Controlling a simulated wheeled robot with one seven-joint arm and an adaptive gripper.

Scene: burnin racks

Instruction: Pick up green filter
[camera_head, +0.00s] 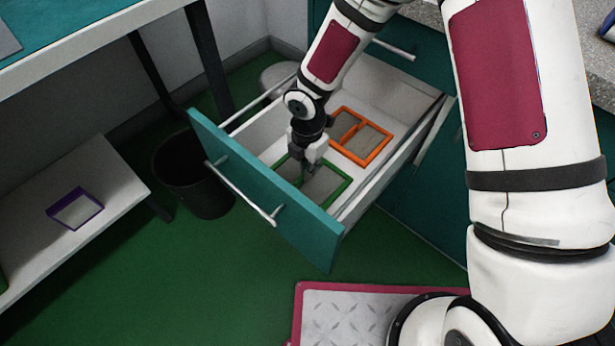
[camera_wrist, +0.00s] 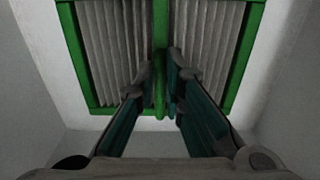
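The green filter (camera_wrist: 244,65) has a green frame, a green middle bar and grey pleated panels. It lies in the front part of the open drawer and also shows in the head view (camera_head: 337,194). My gripper (camera_head: 306,174) points down over it and hides part of it. In the wrist view, the fingers of my gripper (camera_wrist: 160,75) stand on both sides of the middle bar, close against it, and look shut on it. No clear gap shows between the filter and the drawer floor.
An orange filter (camera_head: 375,154) lies behind the green one in the same drawer. The teal drawer front (camera_head: 262,190) and side walls surround both. A black bin (camera_head: 190,180) stands left. A purple-framed filter (camera_head: 75,209) lies on a low white shelf (camera_head: 110,190).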

